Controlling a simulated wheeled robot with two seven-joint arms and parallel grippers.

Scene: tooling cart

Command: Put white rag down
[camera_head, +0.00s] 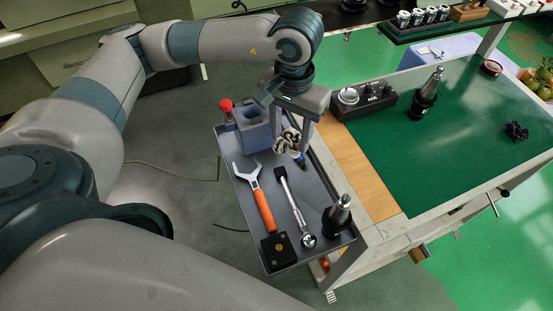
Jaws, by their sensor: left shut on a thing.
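The white rag (287,142) is a crumpled pale cloth with dark folds between the fingers of my left gripper (290,142). The gripper points down and is shut on the rag, over the far end of the grey cart tray (228,172). A small dark and yellowish thing (300,161) shows just below the rag. I cannot tell whether the rag touches the tray. My right gripper is not in view.
The tray holds a blue-grey block (252,136), an orange-handled wrench (262,205), a ratchet (292,205), a black box (278,249) and a tool holder (338,215).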

